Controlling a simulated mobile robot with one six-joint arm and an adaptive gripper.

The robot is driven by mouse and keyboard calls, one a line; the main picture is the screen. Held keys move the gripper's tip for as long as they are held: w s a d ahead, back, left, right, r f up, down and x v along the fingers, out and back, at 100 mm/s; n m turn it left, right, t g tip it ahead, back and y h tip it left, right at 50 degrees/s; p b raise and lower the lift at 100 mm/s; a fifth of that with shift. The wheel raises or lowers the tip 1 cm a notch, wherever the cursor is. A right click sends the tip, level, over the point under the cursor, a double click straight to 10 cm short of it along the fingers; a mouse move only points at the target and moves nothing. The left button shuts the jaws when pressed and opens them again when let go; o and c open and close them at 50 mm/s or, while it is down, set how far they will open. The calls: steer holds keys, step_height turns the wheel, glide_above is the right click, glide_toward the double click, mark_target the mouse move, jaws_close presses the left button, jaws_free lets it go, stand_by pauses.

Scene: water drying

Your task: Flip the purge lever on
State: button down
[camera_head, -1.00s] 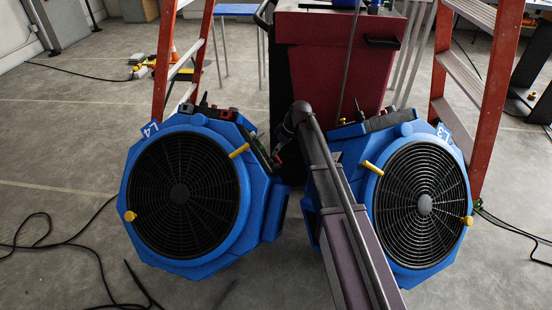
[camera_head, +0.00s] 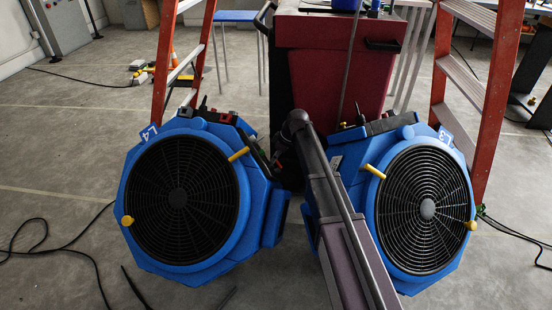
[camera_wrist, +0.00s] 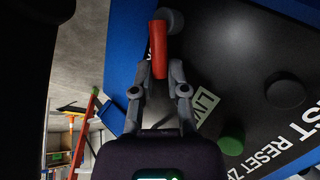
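In the wrist view a red lever (camera_wrist: 158,50) sits on a dark round pivot on a black panel (camera_wrist: 240,60) with white lettering. The letters "RESET" are readable; other words are cut off. My gripper (camera_wrist: 160,70) has its two fingers on either side of the lever's near end, close to it. Whether both fingers press on it I cannot tell. A dark green round button (camera_wrist: 231,136) and a black round knob (camera_wrist: 286,92) are on the same panel. In the head view my arm reaches between the two blue fan units, and my fingertips and the lever are not clear there.
The blue fan unit L4 (camera_head: 140,215) is on the left, a second blue fan unit (camera_head: 385,225) on the right. A red bin (camera_head: 330,70) stands behind. Red ladders (camera_head: 205,60) flank it. Black cables (camera_head: 60,250) lie on the floor at the left.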

steer(key=shift+w+f+m+g, duration=0.2)
steer(key=shift+m+g, duration=0.1)
steer(key=shift+m, duration=0.1)
steer(key=c, duration=0.9)
jaws_free()
steer(key=shift+r, duration=0.2)
